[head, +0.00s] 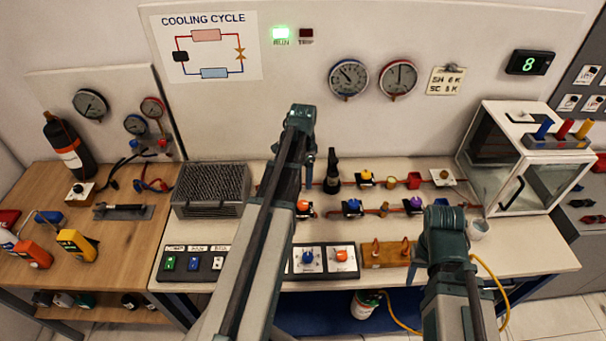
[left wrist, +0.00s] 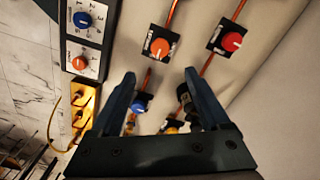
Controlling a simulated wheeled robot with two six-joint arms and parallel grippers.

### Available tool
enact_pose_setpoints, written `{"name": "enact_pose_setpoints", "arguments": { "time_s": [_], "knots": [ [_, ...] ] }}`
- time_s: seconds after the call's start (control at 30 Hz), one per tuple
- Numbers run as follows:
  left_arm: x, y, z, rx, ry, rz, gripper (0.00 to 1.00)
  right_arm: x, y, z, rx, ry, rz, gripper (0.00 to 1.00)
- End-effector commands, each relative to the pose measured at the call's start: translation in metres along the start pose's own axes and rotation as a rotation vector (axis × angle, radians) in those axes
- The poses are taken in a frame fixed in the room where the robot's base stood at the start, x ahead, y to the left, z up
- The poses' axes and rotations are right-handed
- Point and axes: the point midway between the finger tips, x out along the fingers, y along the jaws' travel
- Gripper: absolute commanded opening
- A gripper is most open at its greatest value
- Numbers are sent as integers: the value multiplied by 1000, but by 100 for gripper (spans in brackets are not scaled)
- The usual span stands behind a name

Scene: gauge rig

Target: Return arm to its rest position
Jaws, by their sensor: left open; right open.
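My left arm reaches up the middle of the head view. Its gripper (head: 309,165) hangs over the bench beside the copper pipe, partly hidden by its wrist. In the left wrist view the left gripper (left wrist: 160,78) is open, with nothing held between its fingers. Beyond and between the fingers are a blue-knobbed valve (left wrist: 140,103) and bare bench. An orange-knobbed valve (left wrist: 160,47) and a red-knobbed valve (left wrist: 232,41) lie past the fingertips. My right arm is at the lower right. Its gripper (head: 414,262) is mostly hidden behind its wrist, at the bench's front, near the wooden block.
The white bench (head: 545,255) carries a finned grey unit (head: 210,190), a switch panel (head: 192,263), a knob panel (head: 323,258) and a wooden block (head: 384,254). A glass-fronted cabinet (head: 512,158) stands right. Gauges (head: 348,78) hang on the back panel. A yellow hose (head: 497,285) loops at the front.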

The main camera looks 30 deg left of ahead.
Motion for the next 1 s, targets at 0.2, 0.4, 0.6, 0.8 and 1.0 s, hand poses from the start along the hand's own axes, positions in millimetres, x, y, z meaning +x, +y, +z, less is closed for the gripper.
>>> {"name": "enact_pose_setpoints", "arguments": {
  "time_s": [0.2,0.4,0.6,0.8,1.0],
  "knots": [
    [1,0,0,0,0,0,80,1,0,0,0,0,0,50],
    [1,0,0,0,0,0,80,1,0,0,0,0,0,50],
    [10,34,-12,-9,-8,-1,80,10,-1,-1,0,0,0,50],
    [37,154,-39,-73,-39,-18,80,37,-3,-2,-2,0,1,50],
    [59,263,-39,-150,-62,-51,80,59,-5,-4,-5,0,1,50]
  ]
}}
